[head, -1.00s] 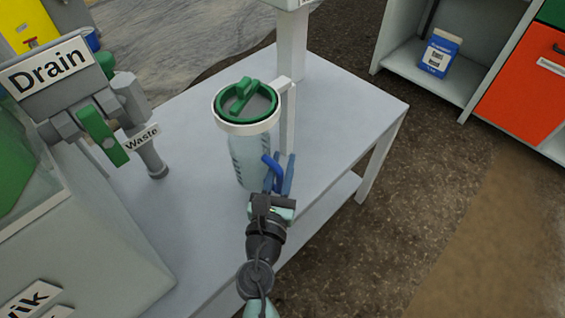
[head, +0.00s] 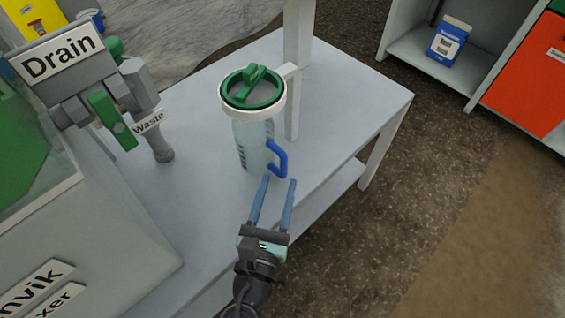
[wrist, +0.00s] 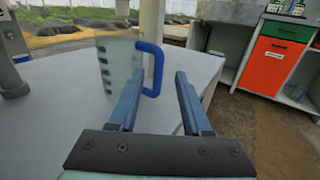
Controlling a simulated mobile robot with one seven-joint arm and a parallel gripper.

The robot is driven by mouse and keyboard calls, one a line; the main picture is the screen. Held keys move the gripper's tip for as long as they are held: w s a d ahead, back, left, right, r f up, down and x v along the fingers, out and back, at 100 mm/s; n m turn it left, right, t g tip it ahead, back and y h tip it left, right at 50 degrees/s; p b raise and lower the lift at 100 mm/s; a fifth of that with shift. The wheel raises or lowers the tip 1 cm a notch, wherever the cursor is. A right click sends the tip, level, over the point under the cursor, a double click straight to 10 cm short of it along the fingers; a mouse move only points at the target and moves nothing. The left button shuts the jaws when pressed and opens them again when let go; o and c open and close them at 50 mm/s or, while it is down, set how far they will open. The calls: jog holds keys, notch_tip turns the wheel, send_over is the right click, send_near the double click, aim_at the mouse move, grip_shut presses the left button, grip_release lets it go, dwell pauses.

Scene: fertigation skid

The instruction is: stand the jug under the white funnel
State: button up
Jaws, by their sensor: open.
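The jug (head: 252,146) is translucent with dark graduation marks and a blue handle (head: 281,158). It stands upright on the grey bench, below the white funnel ring (head: 256,117), which is held by a post and has a green lid (head: 253,88) on it. The ring hides the jug's top in the head view. In the wrist view the jug (wrist: 117,65) stands ahead and left, its handle (wrist: 154,68) just beyond the fingers. My gripper (head: 277,180) is open and empty, in front of the handle and apart from the jug.
The bench (head: 340,115) is bare to the right of the post. A drain valve with a "Waste" pipe (head: 160,148) stands to the left. A mixer housing (head: 110,240) fills the lower left. A shelf with a blue carton (head: 449,42) is at the far right.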

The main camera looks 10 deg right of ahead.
jog(key=shift+v, duration=1.45)
